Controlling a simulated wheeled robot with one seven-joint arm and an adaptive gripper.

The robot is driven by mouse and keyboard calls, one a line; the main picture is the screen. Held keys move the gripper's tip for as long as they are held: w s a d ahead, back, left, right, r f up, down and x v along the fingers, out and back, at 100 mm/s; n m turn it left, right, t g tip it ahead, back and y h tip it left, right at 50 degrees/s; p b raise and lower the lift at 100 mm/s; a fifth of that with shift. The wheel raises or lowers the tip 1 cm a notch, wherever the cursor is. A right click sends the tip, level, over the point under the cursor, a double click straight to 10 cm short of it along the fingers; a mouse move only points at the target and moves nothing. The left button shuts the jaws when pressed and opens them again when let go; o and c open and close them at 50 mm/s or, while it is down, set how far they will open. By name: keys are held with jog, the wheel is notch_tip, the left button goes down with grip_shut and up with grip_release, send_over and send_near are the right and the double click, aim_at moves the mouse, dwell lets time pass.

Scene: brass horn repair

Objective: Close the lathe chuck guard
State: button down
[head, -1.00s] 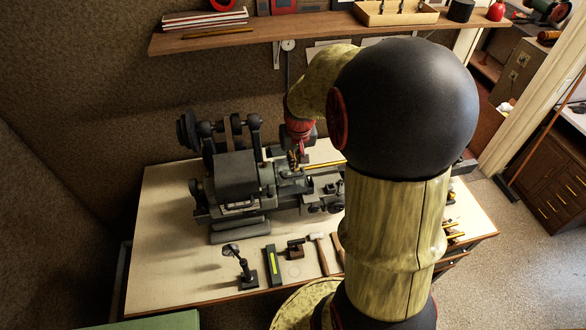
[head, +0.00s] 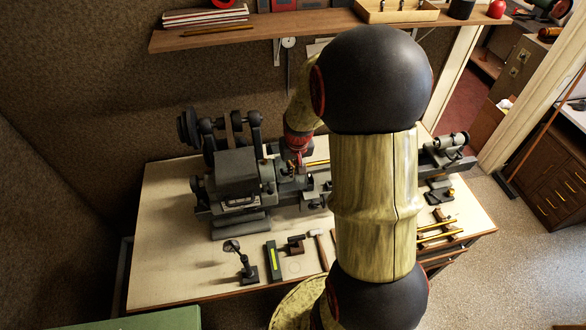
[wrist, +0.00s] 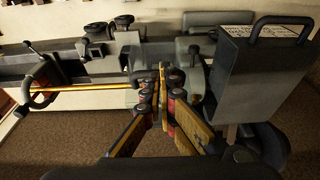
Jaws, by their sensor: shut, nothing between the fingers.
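The lathe (head: 237,175) stands on the bench, with its grey box-shaped headstock at the left. In the wrist view the headstock box (wrist: 262,85), with a label and a black handle, is at the right. A grey part at the chuck end (wrist: 195,78) sits just left of it. I cannot clearly tell the chuck guard apart here or see how far it is swung. My gripper (wrist: 160,80) is shut and empty, close beside this chuck end. In the head view my gripper (head: 298,160) is behind the lathe bed, right of the headstock, and my arm hides part of the lathe.
A thin brass rod (wrist: 90,88) runs left from near my fingertips. A shelf (head: 300,30) spans the wall above. The bench's left front is clear.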

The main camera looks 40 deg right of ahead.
jog(key=t+h+b, duration=0.1)
jog(key=t+b, duration=0.1)
jog(key=b, duration=0.7)
send_over(292, 186)
jog(key=s+a, duration=0.1)
jog(key=s, duration=0.1)
jog(key=shift+f, duration=2.55)
notch_tip(292, 186, down, 2)
jog(key=shift+s+a+b, duration=0.1)
jog(key=shift+a+b, duration=0.05)
jog(key=shift+b, duration=0.9)
jog(key=shift+r, duration=0.1)
